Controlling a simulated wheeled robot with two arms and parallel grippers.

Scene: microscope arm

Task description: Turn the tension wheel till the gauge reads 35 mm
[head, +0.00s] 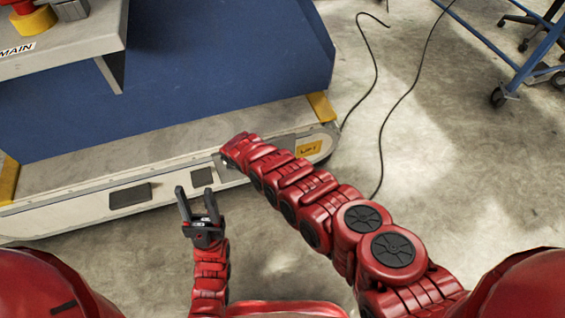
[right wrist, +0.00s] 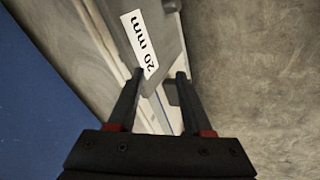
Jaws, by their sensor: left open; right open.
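In the right wrist view a white label reading "20 mm" (right wrist: 140,45), tilted on its side, sits on a grey plate. My right gripper (right wrist: 159,74) is open, its two fingers pointing at the plate just below the label. Nothing clearly shows gripped between them. A small dark block (right wrist: 172,92) is by the right finger; I cannot tell what it is. No tension wheel can be made out in either view. In the head view my right arm's far end hides its gripper over the machine base. My left gripper (head: 195,190) is open and empty, in front of the base.
A grey shelf marked "MAIN" (head: 60,50) carries a red button (head: 22,6). Black cables (head: 385,125) cross the floor; a blue cart (head: 530,65) stands at right.

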